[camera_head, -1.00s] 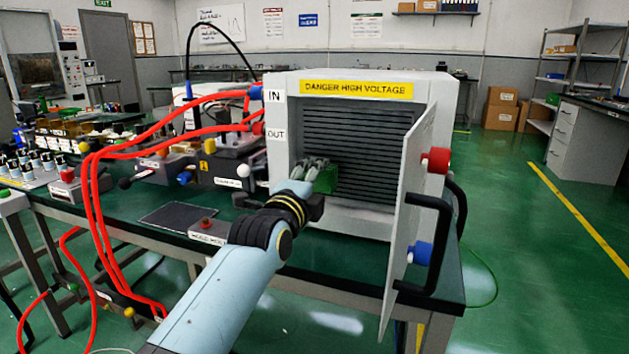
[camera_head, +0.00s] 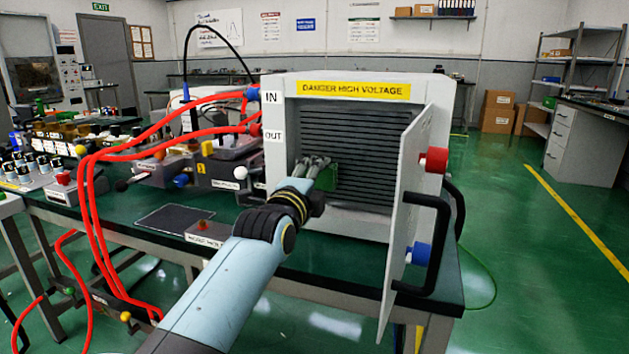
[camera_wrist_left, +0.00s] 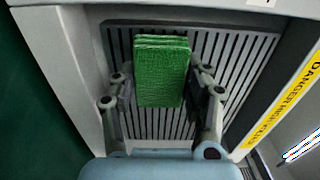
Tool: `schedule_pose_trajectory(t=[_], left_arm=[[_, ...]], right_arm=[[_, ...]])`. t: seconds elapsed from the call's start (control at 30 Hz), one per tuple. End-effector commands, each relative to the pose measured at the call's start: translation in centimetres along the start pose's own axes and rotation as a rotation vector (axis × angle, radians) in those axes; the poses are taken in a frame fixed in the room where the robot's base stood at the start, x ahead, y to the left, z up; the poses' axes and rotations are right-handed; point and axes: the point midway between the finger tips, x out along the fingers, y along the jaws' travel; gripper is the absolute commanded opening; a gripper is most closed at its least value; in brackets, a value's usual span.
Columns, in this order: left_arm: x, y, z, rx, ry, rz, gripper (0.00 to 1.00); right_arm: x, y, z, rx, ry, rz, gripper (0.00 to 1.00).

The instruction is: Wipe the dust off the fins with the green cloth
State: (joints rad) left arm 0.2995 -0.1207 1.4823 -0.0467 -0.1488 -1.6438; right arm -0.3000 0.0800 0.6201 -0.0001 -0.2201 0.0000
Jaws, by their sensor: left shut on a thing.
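The grey box with the danger label stands on the bench with its door open, and dark horizontal fins (camera_head: 365,150) fill its opening. In the left wrist view the fins (camera_wrist_left: 228,65) show as slats around the cloth. My left gripper (camera_head: 316,166) reaches into the opening at its left side. It is shut on the green cloth (camera_head: 326,178), a folded block held between the fingers (camera_wrist_left: 160,98) in the wrist view. The cloth (camera_wrist_left: 160,62) is in front of the fins; whether it touches them I cannot tell. Dust is not clear to see. My right gripper is not in view.
The open door (camera_head: 408,215) with its black handle (camera_head: 436,245) stands out on the right of the opening. Red hoses (camera_head: 88,215) run along the left. A black mat (camera_head: 175,217) and small devices lie on the bench left of the box.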

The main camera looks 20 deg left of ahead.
Motion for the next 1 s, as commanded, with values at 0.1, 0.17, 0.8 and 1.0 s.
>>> schedule_pose_trajectory(t=[0.1, 0.17, 0.8, 1.0], left_arm=[[0.2, 0.0, 0.0, 0.001, 0.000, 0.000, 0.22], [0.2, 0.0, 0.0, 0.000, 0.000, 0.000, 0.22], [0.1, -0.1, -4.3, -0.004, 0.002, 0.002, 0.22], [0.4, -0.5, -3.5, -0.003, 0.002, -0.003, 0.22]], right_arm=[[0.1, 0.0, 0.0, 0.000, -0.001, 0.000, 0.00], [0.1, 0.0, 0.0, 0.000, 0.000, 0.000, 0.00], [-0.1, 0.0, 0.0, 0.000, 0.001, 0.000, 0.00], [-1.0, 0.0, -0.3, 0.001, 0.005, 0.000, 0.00]])
